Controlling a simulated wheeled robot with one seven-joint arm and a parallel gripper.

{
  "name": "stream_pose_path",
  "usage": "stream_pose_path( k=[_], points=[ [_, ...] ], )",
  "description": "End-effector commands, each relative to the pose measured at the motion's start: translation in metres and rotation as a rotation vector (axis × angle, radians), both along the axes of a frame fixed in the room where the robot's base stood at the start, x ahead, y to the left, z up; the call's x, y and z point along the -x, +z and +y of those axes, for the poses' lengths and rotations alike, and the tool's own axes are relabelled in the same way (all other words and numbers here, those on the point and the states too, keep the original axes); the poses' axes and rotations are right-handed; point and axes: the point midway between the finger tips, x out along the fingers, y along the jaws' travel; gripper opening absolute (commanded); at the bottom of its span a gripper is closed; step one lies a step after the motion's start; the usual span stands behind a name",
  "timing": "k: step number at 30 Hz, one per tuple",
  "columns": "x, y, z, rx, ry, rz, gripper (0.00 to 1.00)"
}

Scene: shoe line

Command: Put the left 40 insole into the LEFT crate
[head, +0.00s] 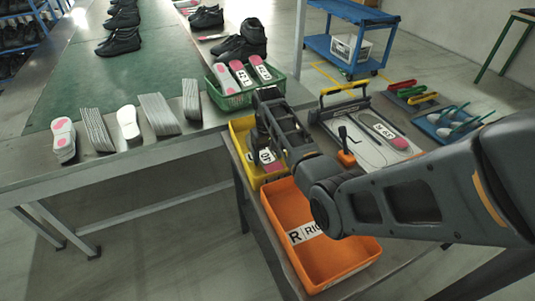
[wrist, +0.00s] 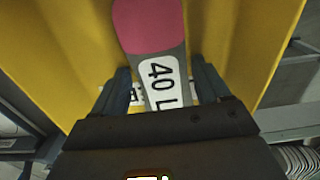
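The insole marked 40 L (wrist: 163,80) has a pink heel and a white label. In the wrist view it lies between my fingers, over the inside of the yellow crate. In the head view the insole (head: 273,168) shows inside the yellow LEFT crate (head: 238,128), partly hidden by my arm. My gripper (wrist: 162,80) is down at the crate, its fingers on either side of the insole. Narrow gaps show between fingers and insole, with parts of the crate's white label behind. Whether the insole rests fully on the floor is unclear.
The orange RIGHT crate (head: 320,262) stands in front, empty where visible. A green crate (head: 235,101) behind holds several labelled insoles. A board with another insole (head: 383,130), an orange-based tool (head: 346,158) and a blue tray (head: 448,125) are to the right. Stacked insoles (head: 96,130) line the left bench.

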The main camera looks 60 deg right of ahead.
Motion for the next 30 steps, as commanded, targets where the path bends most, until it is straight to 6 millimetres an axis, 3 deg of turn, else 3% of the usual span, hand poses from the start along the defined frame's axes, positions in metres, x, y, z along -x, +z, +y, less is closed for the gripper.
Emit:
stream_pose_path(
  k=[5, 16, 30],
  points=[
    [0.000, 0.000, 0.000, 0.000, 0.000, 0.000, 0.92],
    [-0.001, 0.010, 0.000, 0.002, 0.000, -0.002, 0.92],
    [-0.001, 0.098, -0.001, 0.002, 0.000, -0.003, 0.92]
  ],
)
